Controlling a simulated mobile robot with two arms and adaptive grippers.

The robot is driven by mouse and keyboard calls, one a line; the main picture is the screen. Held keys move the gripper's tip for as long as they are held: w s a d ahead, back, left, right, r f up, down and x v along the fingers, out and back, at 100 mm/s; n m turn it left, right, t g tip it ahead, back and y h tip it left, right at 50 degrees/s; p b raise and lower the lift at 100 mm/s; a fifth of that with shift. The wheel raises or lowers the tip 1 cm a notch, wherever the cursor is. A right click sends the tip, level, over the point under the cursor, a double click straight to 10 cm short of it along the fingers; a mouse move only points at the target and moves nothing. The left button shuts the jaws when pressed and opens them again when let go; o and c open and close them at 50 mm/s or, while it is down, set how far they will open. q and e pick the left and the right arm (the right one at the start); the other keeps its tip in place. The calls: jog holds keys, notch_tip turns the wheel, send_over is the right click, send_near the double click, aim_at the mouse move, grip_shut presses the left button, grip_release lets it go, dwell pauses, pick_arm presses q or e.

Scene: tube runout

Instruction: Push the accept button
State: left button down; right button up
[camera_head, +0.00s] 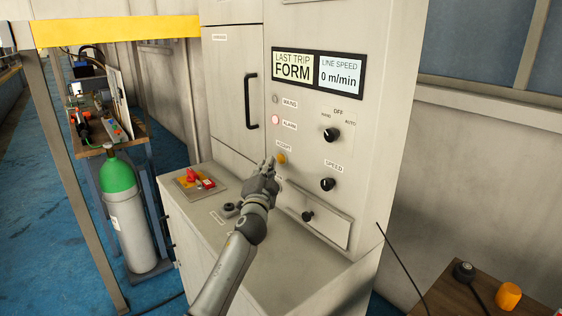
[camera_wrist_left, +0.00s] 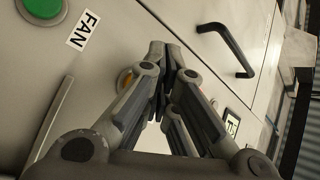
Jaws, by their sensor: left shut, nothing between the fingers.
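The accept button (camera_head: 281,158) is a small amber button on the grey cabinet front, just below its ACCEPT label (camera_head: 285,146). My left gripper (camera_head: 269,163) is shut and empty, its fingertips just left of the button in the head view. I cannot tell whether they touch the panel. In the left wrist view my left gripper (camera_wrist_left: 165,48) points at the panel. An amber button (camera_wrist_left: 125,77) shows there, partly hidden behind a finger. My right gripper is in neither view.
A green button (camera_wrist_left: 42,8) with a FAN label (camera_wrist_left: 83,30) sits nearby. A black door handle (camera_head: 250,101) sticks out to the left. A red switch (camera_head: 193,177) sits on the ledge below.

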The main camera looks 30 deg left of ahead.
pick_arm(q)
jog(key=shift+w+d, duration=0.15)
jog(key=shift+w, duration=0.2)
jog(key=shift+w+d+b, duration=0.15)
jog(key=shift+w+b, duration=0.25)
jog(key=shift+b, duration=0.1)
dwell(0.6)
jog(key=shift+s+a+p, duration=0.3)
jog(key=shift+s+p, duration=0.2)
jog(key=shift+s, duration=0.35)
jog(key=s+a+p, duration=0.2)
jog(key=s, duration=0.3)
jog(key=shift+s+a+p, duration=0.2)
jog(key=shift+s+p, duration=0.1)
jog(key=shift+p, duration=0.05)
dwell(0.6)
